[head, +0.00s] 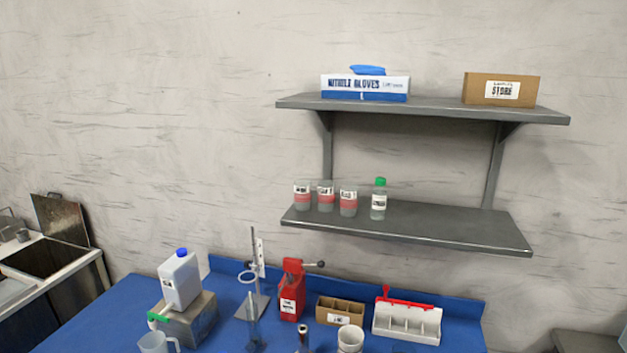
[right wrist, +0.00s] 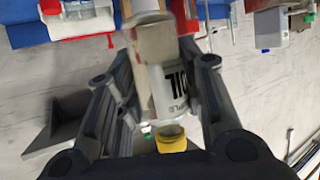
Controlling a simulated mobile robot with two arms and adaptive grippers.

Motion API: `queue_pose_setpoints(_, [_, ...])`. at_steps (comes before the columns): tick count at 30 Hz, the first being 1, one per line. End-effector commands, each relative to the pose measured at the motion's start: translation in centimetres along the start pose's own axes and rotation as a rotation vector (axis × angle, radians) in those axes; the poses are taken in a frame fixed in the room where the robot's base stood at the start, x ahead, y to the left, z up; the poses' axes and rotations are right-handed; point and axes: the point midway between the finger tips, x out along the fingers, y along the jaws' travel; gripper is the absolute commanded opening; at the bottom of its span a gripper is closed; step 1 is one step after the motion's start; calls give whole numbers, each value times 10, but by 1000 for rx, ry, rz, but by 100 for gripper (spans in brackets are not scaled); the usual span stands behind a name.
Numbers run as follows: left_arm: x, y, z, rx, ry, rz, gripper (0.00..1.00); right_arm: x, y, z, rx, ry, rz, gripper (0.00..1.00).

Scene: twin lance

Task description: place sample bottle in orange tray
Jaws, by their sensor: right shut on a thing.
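My right gripper (right wrist: 160,65) shows in the right wrist view, its two dark fingers closed on either side of a bottle (right wrist: 168,92). The bottle is pale and clear, with a white label with black lettering and a yellow cap (right wrist: 170,138). The cap is at the near end, towards my palm, and the far end of the bottle passes beyond the fingers. I cannot tell for sure whether this is the sample bottle. I see no orange tray in either view. Neither gripper shows in the head view.
A wall shelf (head: 420,228) holds several jars and a green-capped bottle (head: 379,200). The blue bench (head: 220,288) carries a white jug (head: 180,279) on a grey block, a ring stand (head: 253,285), a red device (head: 291,297), a divided box (head: 340,312) and a white rack (head: 407,322).

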Motion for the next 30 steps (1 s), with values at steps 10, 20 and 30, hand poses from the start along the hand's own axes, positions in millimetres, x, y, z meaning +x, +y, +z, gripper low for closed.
queue_pose_setpoints(10, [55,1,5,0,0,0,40,15,51,-77,49,15,121,9])
queue_pose_setpoints(20, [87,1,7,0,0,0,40,-9,73,-120,75,7,183,9])
queue_pose_setpoints(30, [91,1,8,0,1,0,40,-18,77,-129,81,-1,196,9])
